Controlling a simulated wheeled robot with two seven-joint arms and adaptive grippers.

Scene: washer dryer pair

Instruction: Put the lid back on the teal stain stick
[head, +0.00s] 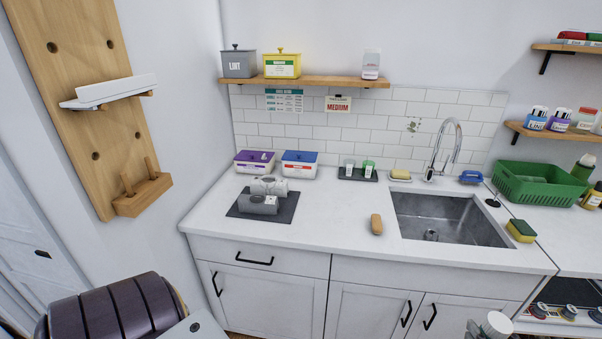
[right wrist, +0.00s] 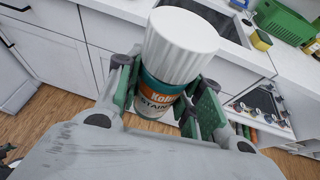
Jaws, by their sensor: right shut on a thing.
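My right gripper (right wrist: 160,95) is shut on the teal stain stick (right wrist: 156,100), which has an orange and white label. A white ribbed lid (right wrist: 182,40) shows at the top end of the teal body; whether it is fully seated cannot be told. In the head view, only the white top of the lid (head: 499,323) and a bit of my right gripper (head: 476,330) show at the bottom right edge, in front of the cabinets. The teal body is hidden there. My left gripper is not in view.
The white counter (head: 335,225) holds a dark mat (head: 236,211) with grey-white rolled items, two lidded boxes (head: 299,164), a small dark tray (head: 345,177), a brush (head: 376,224), a sink (head: 440,220) and a green basket (head: 540,186). The counter's front middle is clear.

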